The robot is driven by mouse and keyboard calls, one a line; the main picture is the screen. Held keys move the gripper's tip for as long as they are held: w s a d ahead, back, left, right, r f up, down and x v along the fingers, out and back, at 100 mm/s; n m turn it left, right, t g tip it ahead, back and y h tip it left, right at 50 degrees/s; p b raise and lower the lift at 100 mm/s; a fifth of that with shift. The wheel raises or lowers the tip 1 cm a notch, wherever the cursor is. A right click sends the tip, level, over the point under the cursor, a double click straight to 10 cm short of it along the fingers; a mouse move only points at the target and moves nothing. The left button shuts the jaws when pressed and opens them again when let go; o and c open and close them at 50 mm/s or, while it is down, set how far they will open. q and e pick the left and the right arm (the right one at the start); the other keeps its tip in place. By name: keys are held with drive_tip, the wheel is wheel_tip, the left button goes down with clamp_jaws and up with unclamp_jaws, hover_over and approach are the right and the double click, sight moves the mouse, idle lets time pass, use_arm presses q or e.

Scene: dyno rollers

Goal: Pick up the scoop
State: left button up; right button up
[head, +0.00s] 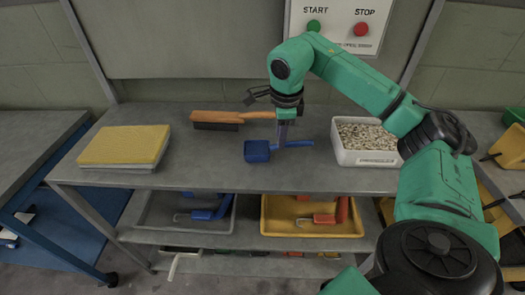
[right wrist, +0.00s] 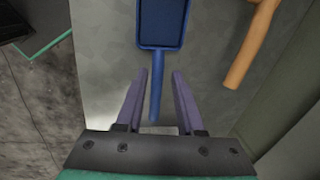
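The blue scoop (head: 257,152) lies on the grey workbench top, its pan to the left and its thin handle pointing right. My right gripper (head: 282,140) points down over the handle near the pan. In the right wrist view the scoop (right wrist: 162,22) has its pan at the top, and its handle runs down between the two purple fingers of my right gripper (right wrist: 159,75). The fingers are apart, with a gap on both sides of the handle. I cannot tell how far down around the handle they reach. My left gripper is not in view.
An orange-handled brush (head: 228,118) lies behind the scoop. A white tray of pale pieces (head: 367,159) stands to the right, and yellow pads (head: 125,145) lie to the left. A grey bin (head: 160,222) and a yellow bin (head: 275,227) sit on the shelf below.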

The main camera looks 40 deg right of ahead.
wheel_tip(320, 180, down, 4)
drive_tip(key=shift+w+f, duration=0.1)
drive_tip(key=shift+w, duration=0.05)
drive_tip(key=shift+w+d+f, duration=0.15)
drive_tip(key=shift+f, duration=0.15)
clamp_jaws()
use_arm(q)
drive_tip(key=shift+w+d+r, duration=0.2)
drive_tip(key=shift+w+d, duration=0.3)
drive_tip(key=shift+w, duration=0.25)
use_arm(e)
drive_tip(key=shift+r, duration=0.1)
